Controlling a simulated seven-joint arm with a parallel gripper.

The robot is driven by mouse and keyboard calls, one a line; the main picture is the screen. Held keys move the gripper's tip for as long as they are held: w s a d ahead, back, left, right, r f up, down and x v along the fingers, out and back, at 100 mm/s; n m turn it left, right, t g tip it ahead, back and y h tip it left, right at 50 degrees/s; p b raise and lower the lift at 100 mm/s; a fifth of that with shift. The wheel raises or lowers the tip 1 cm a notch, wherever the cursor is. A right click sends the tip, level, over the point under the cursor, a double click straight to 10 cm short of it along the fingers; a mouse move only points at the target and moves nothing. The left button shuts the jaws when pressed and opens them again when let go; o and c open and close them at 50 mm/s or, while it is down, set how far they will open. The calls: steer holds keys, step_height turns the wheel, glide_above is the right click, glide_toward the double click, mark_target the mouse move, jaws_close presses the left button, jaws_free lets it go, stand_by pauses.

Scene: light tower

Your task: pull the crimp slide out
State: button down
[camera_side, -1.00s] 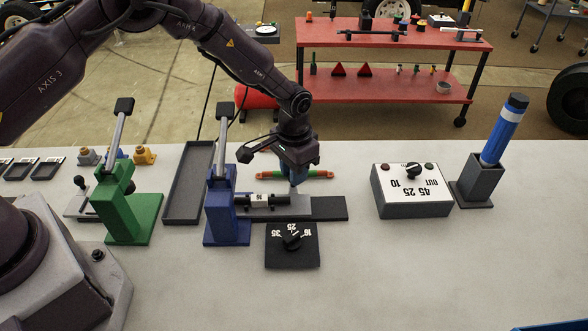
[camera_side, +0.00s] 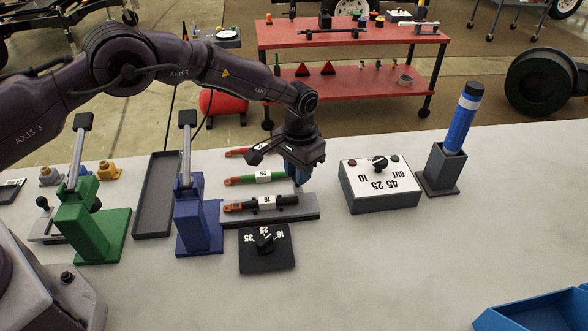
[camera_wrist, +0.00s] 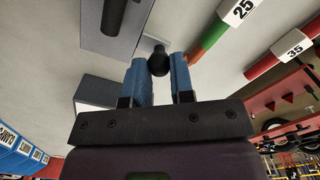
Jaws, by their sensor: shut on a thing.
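The crimp slide (camera_side: 305,212) is a flat grey plate on the bench, reaching right from the blue crimp press (camera_side: 198,215). A black cable (camera_side: 288,200) with a white 16 label and a copper-coloured lug lies along it, and the lug shows outside the press. My gripper (camera_side: 298,182) is at the slide's right part, pointing down. In the wrist view its blue fingers (camera_wrist: 160,85) are shut on a small black knob (camera_wrist: 158,60). The knob is hidden in the side view. The slide (camera_wrist: 122,45) also shows in the wrist view.
A green cable (camera_side: 240,180) and a red cable (camera_side: 234,153) lie behind the slide. A black dial plate (camera_side: 267,258) is in front. A dial box (camera_side: 380,195) and a holder with a blue tool (camera_side: 462,122) stand right. The green press (camera_side: 95,225) is left.

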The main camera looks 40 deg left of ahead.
steer(key=shift+w+d+r, duration=0.1)
steer(key=shift+w+d, duration=0.1)
steer(key=shift+w, duration=0.05)
steer(key=c, duration=1)
jaws_free()
steer(key=shift+s, duration=0.1)
step_height(320, 180, up, 13)
steer(key=shift+f, duration=0.1)
steer(key=s+a+r+t, duration=0.2)
steer(key=s+a+r, duration=0.3)
steer(key=s, duration=0.6)
steer(key=s+a+r+n+t, duration=0.1)
steer(key=s+a+r, duration=0.4)
steer(key=s, duration=0.6)
steer(key=s+a+r+t, duration=0.2)
steer(key=s+a+r, duration=0.2)
steer(key=s+r, duration=0.4)
steer(key=shift+s+a+r+n+t, duration=0.1)
steer(key=shift+s+a+n+t, duration=0.1)
steer(key=shift+s, duration=0.75)
steer(key=shift+s+a+n+t, duration=0.2)
steer(key=shift+s, duration=0.75)
